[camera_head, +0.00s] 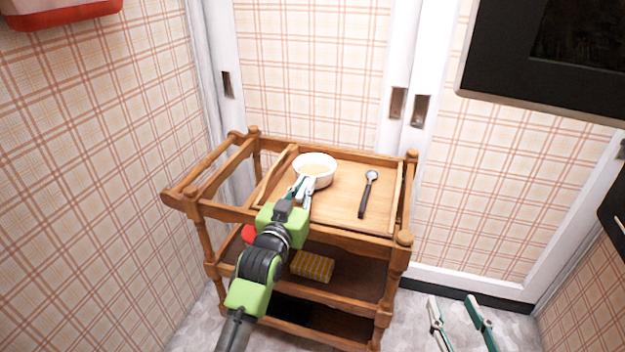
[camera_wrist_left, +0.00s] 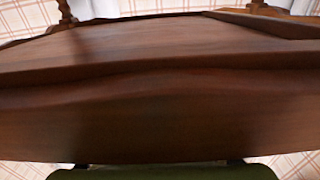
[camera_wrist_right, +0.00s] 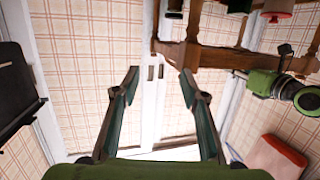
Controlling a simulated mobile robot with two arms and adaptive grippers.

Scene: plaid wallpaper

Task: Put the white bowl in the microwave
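The white bowl (camera_head: 316,181) stands upright on the wooden tray top of a cart in the head view, with pale yellowish contents. My left gripper (camera_head: 303,188) is at its near-left rim, fingers pointing at the bowl. I cannot tell whether they grip the rim. No microwave can be clearly identified.
A spoon (camera_head: 366,195) lies right of the bowl on the cart's tray (camera_head: 338,208). The cart has raised wooden rails (camera_head: 410,200). A yellow item (camera_head: 312,266) lies on its lower shelf. A dark framed panel (camera_head: 545,50) is at the upper right; a black object (camera_head: 615,215) is at the right edge.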

